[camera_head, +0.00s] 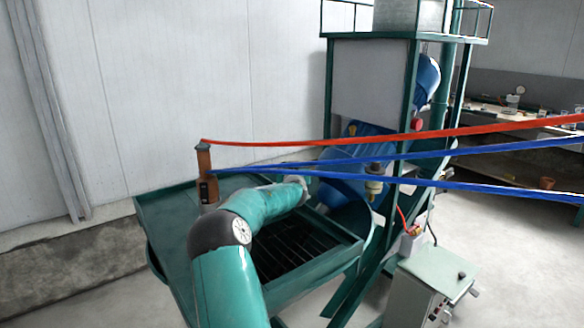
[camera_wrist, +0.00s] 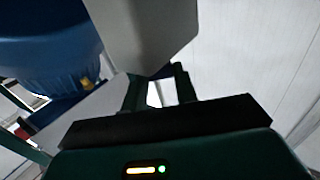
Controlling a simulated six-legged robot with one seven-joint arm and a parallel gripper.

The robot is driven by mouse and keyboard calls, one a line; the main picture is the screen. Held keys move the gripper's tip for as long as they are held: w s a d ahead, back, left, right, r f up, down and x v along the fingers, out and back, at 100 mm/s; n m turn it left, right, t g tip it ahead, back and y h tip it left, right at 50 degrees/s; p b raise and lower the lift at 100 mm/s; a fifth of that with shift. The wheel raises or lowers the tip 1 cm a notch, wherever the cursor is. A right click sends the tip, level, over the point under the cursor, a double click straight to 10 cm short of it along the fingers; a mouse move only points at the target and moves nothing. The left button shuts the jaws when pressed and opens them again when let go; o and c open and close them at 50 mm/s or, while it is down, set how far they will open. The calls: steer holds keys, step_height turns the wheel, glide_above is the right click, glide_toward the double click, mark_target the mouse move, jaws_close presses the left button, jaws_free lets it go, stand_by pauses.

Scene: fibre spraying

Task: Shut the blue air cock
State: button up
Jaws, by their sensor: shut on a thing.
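A large grey plate-like shape fills the view just beyond the fingertips. In the head view my teal arm reaches over the grated hopper, and its end is near the blue drum, with the fingers too small to tell apart. I cannot pick out the blue air cock for certain in either view.
The hopper (camera_head: 165,225) has a green rim and a dark grate. An orange-brown post (camera_head: 204,175) stands on it. A red hose (camera_head: 480,128) and blue hoses (camera_head: 470,184) stretch across. A blue drum (camera_wrist: 45,55) is at upper left. A control box (camera_head: 430,285) stands right.

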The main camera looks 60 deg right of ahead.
steer(key=n+t+y, duration=0.2)
steer(key=t, duration=0.1)
steer(key=s+n+t+y, duration=0.1)
steer(key=t, duration=0.1)
steer(key=shift+d+n+y, duration=0.35)
steer(key=shift+n+y, duration=0.05)
steer(key=shift+d+n+t+y, duration=0.15)
steer(key=shift+n+t+y, duration=1.15)
steer(key=shift+n+y, duration=0.45)
steer(key=shift+y, duration=0.45)
steer(key=o, duration=1)
steer(key=shift+s, duration=0.15)
steer(key=v, duration=1.3)
steer(key=shift+s+f, duration=0.2)
steer(key=shift+s, duration=0.05)
